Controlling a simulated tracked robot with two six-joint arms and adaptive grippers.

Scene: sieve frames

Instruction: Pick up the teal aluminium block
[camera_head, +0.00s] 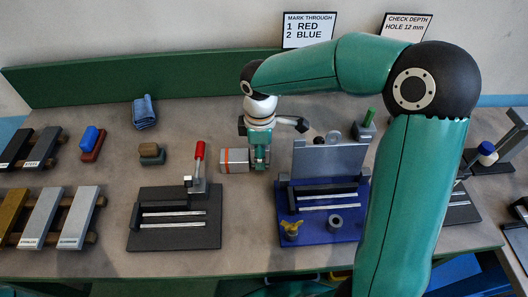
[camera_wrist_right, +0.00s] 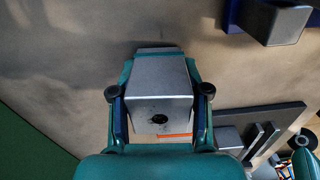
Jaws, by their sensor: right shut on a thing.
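My right gripper (camera_head: 259,158) reaches down to the middle of the bench and is shut on a metal block. The block (camera_head: 236,160) is silver-grey with an orange band near its left end; it juts out left of the fingers. In the right wrist view the block (camera_wrist_right: 160,92) sits between the two fingers of my right gripper (camera_wrist_right: 160,105), with a dark hole in its near face. I see no teal colour on the block itself; the teal around it belongs to my gripper. I cannot tell whether it touches the bench. My left gripper is not in view.
A dark fixture (camera_head: 170,236) with a red-handled clamp (camera_head: 199,150) stands left of the block. A blue fixture (camera_head: 285,222) with a grey plate stands close on the right. Metal bars (camera_head: 80,215) lie on racks at far left. A blue cloth (camera_head: 144,110) lies behind.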

